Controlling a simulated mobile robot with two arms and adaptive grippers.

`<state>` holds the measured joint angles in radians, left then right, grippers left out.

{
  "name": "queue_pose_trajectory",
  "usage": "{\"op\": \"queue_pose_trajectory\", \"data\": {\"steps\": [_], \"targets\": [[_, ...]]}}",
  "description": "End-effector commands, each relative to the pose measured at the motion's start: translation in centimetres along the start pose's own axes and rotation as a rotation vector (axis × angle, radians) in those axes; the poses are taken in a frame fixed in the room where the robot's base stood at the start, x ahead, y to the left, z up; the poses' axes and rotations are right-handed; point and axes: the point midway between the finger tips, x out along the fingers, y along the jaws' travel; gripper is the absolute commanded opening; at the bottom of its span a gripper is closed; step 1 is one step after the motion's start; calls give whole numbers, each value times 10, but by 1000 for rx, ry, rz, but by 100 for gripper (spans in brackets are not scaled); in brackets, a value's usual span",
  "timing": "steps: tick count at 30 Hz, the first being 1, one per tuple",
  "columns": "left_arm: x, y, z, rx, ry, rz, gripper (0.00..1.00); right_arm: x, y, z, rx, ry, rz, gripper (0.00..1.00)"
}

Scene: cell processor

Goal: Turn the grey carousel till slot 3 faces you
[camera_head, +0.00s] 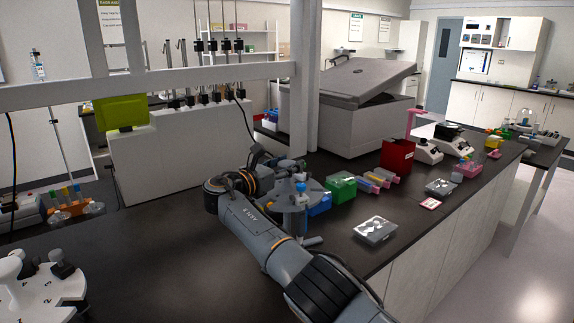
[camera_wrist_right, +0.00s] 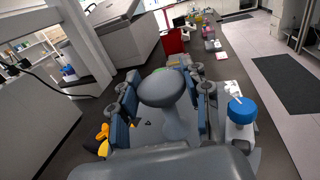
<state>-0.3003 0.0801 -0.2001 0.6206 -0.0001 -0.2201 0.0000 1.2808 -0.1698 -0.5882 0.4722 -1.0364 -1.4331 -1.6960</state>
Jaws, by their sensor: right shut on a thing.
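The grey carousel (camera_head: 292,198) stands on the dark bench, partly hidden behind my right arm. Blue caps show at its rim in the head view. In the right wrist view its grey knob (camera_wrist_right: 163,88) with a rounded top stands between the fingers of my right gripper (camera_wrist_right: 165,105), which is shut on it. A blue-capped vial (camera_wrist_right: 241,111) sits beside the right finger. In the head view my right gripper (camera_head: 270,160) is small and partly hidden above the carousel. I cannot read slot numbers, so which slot faces me cannot be told. My left gripper is not in view.
A white carousel (camera_head: 38,290) with dark caps stands at the lower left. Right of the grey carousel are a green box (camera_head: 341,189), a red bin (camera_head: 397,156) and a clear tray (camera_head: 375,230). A large grey machine (camera_head: 345,105) stands behind.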

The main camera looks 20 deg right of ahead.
Motion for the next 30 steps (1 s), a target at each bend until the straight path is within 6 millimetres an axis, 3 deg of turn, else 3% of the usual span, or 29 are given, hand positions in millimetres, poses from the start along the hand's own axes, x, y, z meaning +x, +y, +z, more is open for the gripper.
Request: {"op": "queue_pose_trajectory", "data": {"steps": [1,2,5,17,20,30], "targets": [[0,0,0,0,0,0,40,0,0,-2,-1,4,-1,0],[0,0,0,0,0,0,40,0,0,-2,-1,4,-1,49],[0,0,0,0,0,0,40,0,0,-2,-1,4,-1,69],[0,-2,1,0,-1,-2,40,-4,0,-1,0,1,1,71],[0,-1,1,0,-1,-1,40,-17,1,-1,2,1,4,71],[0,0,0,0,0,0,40,-88,1,-2,0,3,3,71]]}}
